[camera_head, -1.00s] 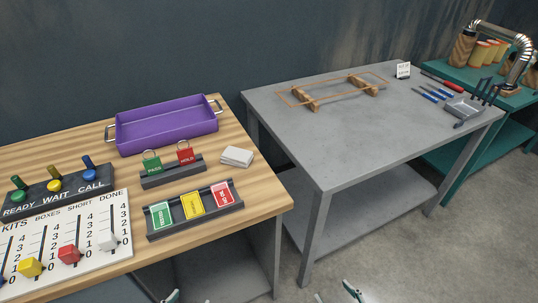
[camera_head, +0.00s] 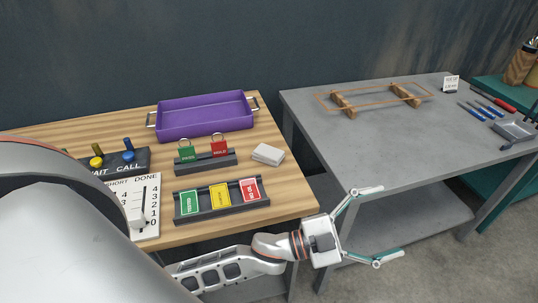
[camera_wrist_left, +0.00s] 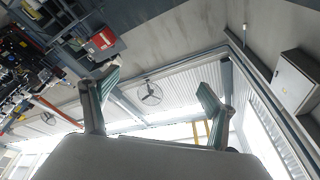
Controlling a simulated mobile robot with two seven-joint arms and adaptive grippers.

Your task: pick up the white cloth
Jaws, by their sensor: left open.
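The white cloth (camera_head: 268,154) looks like a small folded white stack. It lies flat on the wooden table, right of the red HOLD padlock block. My left gripper (camera_head: 392,220) is open and empty, with its fingers spread towards the right. It is beyond the wooden table's right front corner, to the right of and nearer than the cloth, and not touching it. In the left wrist view the two fingers (camera_wrist_left: 158,100) are apart, with ceiling and walls behind them; the cloth does not show there. My right gripper is not in view.
A purple tray (camera_head: 204,118) stands behind the cloth. A padlock block (camera_head: 206,162) and a card holder (camera_head: 222,199) lie left and in front of it. The grey table (camera_head: 375,140) holds a wooden frame (camera_head: 345,103). A gap separates the tables.

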